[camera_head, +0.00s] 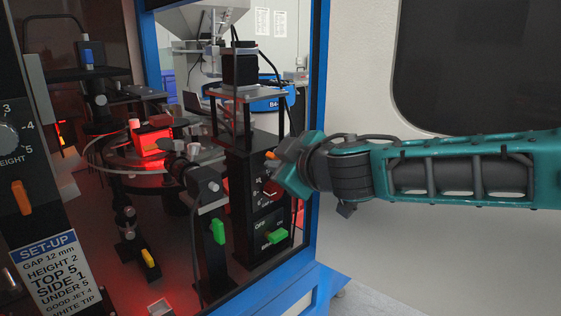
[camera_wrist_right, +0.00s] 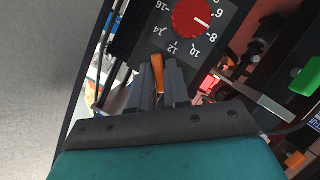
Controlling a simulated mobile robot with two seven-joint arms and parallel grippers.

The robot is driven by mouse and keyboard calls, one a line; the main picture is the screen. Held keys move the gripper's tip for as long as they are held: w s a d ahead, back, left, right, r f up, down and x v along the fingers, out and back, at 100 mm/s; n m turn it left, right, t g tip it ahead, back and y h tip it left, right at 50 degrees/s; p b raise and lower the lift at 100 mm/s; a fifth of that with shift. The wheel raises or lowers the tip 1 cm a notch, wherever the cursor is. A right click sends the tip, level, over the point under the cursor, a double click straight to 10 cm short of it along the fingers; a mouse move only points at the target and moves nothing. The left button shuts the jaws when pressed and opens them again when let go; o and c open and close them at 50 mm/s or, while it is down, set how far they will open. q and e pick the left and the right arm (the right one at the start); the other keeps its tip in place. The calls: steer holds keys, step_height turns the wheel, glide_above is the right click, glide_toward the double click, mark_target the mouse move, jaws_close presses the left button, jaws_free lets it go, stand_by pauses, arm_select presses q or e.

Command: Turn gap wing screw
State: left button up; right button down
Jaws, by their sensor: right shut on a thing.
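The orange wing screw (camera_wrist_right: 158,70) stands between the two dark fingers of my right gripper (camera_wrist_right: 161,87) in the right wrist view. The gripper is shut on it. In the head view its orange tip (camera_head: 271,155) shows beside my right gripper (camera_head: 280,165), which reaches in from the right and hides part of the panel. The red gap dial (camera_wrist_right: 191,17) sits beside the screw, upside down in the wrist view. Its white mark points between 6 and 8. The dial also shows partly in the head view (camera_head: 272,189). My left gripper is not in view.
A set-up card (camera_head: 45,270) reads gap 12 mm. Green handles (camera_head: 219,231) and (camera_head: 277,236) stick out below the dial. The blue door frame (camera_head: 318,130) stands close to my right arm. A round, red-lit table (camera_head: 115,175) lies deeper inside.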

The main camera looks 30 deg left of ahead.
steer(key=shift+s+f+n+t+y+b, duration=0.1)
steer(key=shift+n+t+y+b, duration=0.1)
steer(key=shift+n+t+b, duration=0.75)
steer(key=shift+w+f+n+t+y+b, duration=0.1)
steer(key=shift+f+n+t+y+b, duration=0.15)
steer(key=shift+n+b, duration=1.2)
steer(key=shift+s+n+t+y+b, duration=0.15)
steer(key=shift+n+t+b, duration=0.55)
steer(key=shift+n, duration=1)
steer(key=shift+r, duration=0.1)
steer(key=c, duration=1.2)
jaws_free()
steer(key=shift+a, duration=0.1)
